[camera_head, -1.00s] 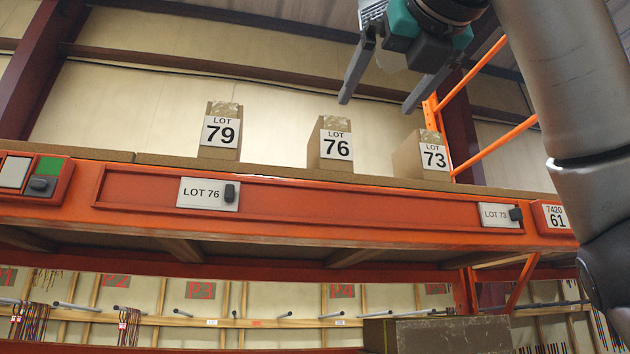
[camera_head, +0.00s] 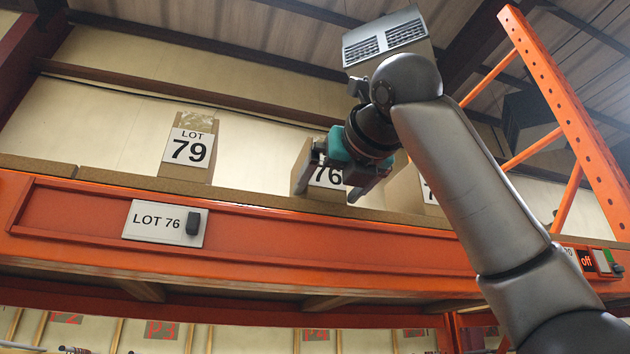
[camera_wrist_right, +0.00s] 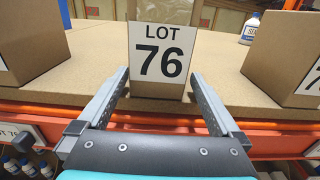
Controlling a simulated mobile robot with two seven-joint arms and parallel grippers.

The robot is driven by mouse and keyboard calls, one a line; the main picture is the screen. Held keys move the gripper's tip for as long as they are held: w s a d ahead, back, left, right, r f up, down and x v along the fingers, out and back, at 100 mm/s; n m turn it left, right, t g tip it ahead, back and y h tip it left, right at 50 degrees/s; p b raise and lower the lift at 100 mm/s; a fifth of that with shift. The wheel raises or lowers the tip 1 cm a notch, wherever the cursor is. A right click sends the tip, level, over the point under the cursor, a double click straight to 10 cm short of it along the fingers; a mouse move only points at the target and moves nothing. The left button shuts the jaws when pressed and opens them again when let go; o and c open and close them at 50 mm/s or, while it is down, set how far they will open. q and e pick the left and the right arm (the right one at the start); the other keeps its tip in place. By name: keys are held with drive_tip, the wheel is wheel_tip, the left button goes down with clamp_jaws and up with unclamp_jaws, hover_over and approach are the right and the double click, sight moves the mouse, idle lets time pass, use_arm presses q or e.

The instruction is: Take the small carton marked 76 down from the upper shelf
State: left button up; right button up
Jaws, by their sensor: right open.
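The small carton marked 76 (camera_head: 302,172) stands upright on the upper shelf (camera_head: 250,202), partly hidden behind my right gripper in the head view. In the right wrist view the carton (camera_wrist_right: 162,62) faces me with its LOT 76 label. My right gripper (camera_head: 331,181) is open in front of it. In the right wrist view the fingers of the gripper (camera_wrist_right: 160,88) reach toward the lower left and right sides of the carton, with nothing held between them. I cannot tell whether the fingertips touch it.
The carton marked 79 (camera_head: 188,148) stands to the left, and the one marked 73 (camera_head: 405,190), mostly hidden, to the right. An orange beam (camera_head: 300,236) with a LOT 76 plate (camera_head: 163,223) runs along the shelf front. An orange upright frame (camera_head: 570,110) stands at right.

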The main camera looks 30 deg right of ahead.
drive_tip(key=p+x, duration=0.1)
drive_tip(key=x, duration=0.1)
drive_tip(key=p+x, duration=0.1)
drive_tip(key=x, duration=0.2)
drive_tip(key=shift+a+r, duration=0.1)
drive_tip(key=shift+r, duration=0.1)
drive_tip(key=shift+w+f, duration=0.1)
drive_tip(key=shift+w, duration=0.3)
drive_tip(key=shift+s, duration=0.1)
drive_tip(key=c, duration=1.5)
